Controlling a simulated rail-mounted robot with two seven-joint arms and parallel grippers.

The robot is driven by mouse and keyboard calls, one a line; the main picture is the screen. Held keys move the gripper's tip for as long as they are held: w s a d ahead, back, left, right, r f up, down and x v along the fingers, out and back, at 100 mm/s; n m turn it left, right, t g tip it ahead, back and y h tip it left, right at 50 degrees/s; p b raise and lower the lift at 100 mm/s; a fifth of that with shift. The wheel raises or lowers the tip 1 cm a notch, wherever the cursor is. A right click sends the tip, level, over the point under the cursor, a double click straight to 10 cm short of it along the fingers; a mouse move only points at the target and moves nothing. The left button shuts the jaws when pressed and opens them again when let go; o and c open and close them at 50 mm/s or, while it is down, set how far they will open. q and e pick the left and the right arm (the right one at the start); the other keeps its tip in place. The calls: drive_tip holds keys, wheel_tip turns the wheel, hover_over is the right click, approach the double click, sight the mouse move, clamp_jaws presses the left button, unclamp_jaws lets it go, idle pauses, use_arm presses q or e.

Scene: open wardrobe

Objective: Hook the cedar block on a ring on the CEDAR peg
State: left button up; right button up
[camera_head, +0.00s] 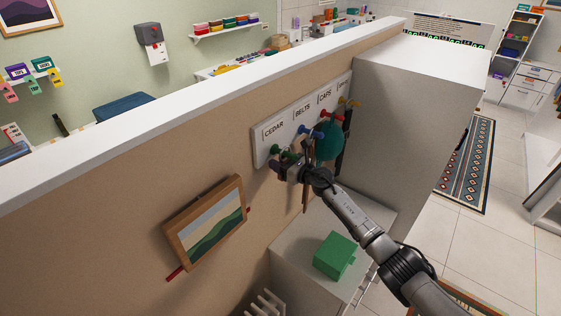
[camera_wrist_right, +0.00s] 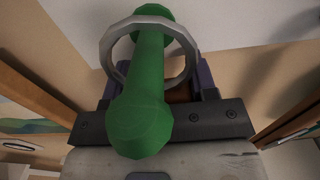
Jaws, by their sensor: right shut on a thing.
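The green CEDAR peg (camera_head: 276,149) sticks out of the white peg board (camera_head: 262,147) below the CEDAR label. In the right wrist view the green peg (camera_wrist_right: 148,85) passes through a grey metal ring (camera_wrist_right: 106,48), which lies around its shaft. My right gripper (camera_head: 277,166) is just below the peg. It is shut on the cedar block, of which a brown piece (camera_wrist_right: 181,93) shows between the dark fingers, behind the peg. Most of the block is hidden. My left gripper is not in view.
A blue peg (camera_head: 304,130) with a brown strap, a red peg with a teal cap (camera_head: 328,140) and a yellow peg (camera_head: 352,103) are to the right. A framed picture (camera_head: 208,225) hangs to the left. A green box (camera_head: 335,255) sits on the cabinet below.

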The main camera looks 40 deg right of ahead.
idle(0.3)
drive_tip(key=o, duration=1.1)
drive_tip(key=shift+o, duration=0.2)
drive_tip(key=shift+f, duration=0.1)
drive_tip(key=v, duration=1.3)
drive_tip(key=shift+s+b, duration=0.4)
drive_tip(key=shift+b, duration=0.05)
drive_tip(key=shift+d, duration=0.1)
